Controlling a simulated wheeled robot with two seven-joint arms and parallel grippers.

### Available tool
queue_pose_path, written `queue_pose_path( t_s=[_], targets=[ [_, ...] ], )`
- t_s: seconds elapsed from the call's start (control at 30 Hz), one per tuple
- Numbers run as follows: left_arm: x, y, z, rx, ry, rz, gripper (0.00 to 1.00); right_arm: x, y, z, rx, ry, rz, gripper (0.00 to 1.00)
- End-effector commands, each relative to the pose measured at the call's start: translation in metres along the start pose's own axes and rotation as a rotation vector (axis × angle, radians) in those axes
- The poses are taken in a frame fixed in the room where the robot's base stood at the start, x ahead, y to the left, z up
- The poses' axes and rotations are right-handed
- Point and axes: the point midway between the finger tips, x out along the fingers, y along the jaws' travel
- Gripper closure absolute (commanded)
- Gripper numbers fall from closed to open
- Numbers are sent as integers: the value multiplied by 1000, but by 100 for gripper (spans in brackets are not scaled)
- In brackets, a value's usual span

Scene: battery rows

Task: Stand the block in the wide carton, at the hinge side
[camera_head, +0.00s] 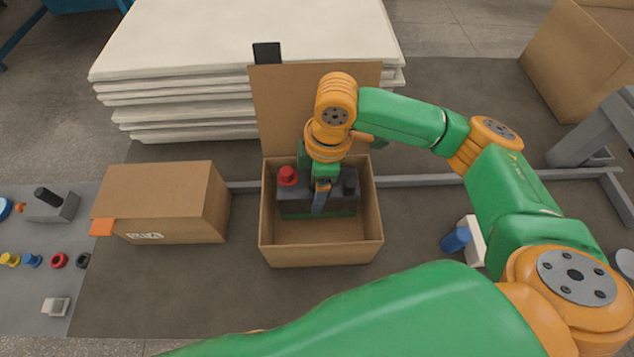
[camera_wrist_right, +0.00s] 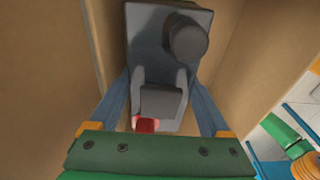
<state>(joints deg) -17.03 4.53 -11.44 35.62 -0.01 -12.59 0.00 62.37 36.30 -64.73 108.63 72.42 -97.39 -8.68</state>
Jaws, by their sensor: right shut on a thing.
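The block (camera_head: 292,200) is dark grey with a red terminal (camera_head: 287,175) and a black terminal (camera_head: 349,186). It looks upright inside the open carton (camera_head: 322,253), towards the back near the raised lid (camera_head: 284,100). Bare carton floor shows in front of it. I cannot tell whether its underside touches the floor. My right gripper (camera_head: 320,203) reaches down from above and is shut on the block's middle. In the right wrist view the blue-grey fingers flank the block (camera_wrist_right: 146,40), with carton walls around. My left gripper is out of view.
A closed carton (camera_head: 165,200) with an orange tab stands to the left. A stack of white sheets (camera_head: 240,40) lies behind. A blue cylinder (camera_head: 455,239) is to the right, near my arm.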

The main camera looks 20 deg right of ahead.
Motion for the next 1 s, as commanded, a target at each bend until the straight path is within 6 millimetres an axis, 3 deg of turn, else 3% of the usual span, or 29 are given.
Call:
queue_pose_path(
  t_s=[0.53,0.57,0.6,1.0],
  targets=[
    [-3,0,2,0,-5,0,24,8,1,0,-1,4,6,100],
    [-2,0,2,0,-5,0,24,9,1,1,-1,1,3,11],
    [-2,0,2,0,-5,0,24,9,1,1,-1,1,3,6],
    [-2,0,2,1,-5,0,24,9,1,1,0,2,4,6]
  ],
)
